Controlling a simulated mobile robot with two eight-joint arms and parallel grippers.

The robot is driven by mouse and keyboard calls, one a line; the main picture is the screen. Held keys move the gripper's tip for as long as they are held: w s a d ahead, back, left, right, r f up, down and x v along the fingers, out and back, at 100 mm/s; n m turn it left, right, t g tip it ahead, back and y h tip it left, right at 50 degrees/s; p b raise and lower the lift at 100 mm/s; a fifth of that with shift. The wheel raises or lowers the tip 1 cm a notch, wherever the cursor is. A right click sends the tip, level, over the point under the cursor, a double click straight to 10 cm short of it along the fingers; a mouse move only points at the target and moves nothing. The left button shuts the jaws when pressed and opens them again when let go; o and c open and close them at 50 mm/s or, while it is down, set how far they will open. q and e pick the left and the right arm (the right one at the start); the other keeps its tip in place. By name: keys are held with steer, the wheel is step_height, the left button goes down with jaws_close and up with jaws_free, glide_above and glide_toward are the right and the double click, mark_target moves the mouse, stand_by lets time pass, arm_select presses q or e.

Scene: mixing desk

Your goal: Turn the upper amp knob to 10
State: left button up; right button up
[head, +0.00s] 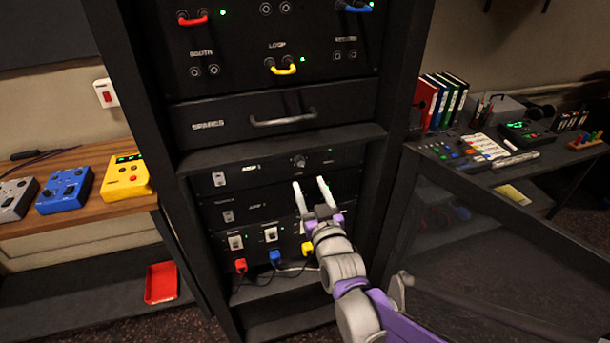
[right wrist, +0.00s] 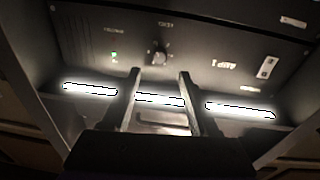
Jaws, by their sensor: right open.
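The upper amp (head: 272,170) is a black rack panel just under a shelf, with a white switch (head: 219,179) at its left. Its small round knob (head: 299,161) is right of centre with marks around it. In the right wrist view, which looks upside down, the knob (right wrist: 159,55) shows beyond the fingertips, beside a green light (right wrist: 114,54). My right gripper (head: 310,182) is open and empty, its two pale fingers pointing up just below the knob in the head view. In the wrist view, the fingers (right wrist: 160,72) appear apart from the knob. My left gripper is out of view.
The lower amp (head: 258,206) is partly hidden by my right gripper. Below are switches with red, blue and yellow plugs (head: 307,248). A shelf edge (head: 285,146) and the drawer handle (head: 283,118) jut out above. An open glass door (head: 490,250) stands at right.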

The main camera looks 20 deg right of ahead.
steer(key=shift+s+f, duration=0.15)
steer(key=shift+s, duration=1.6)
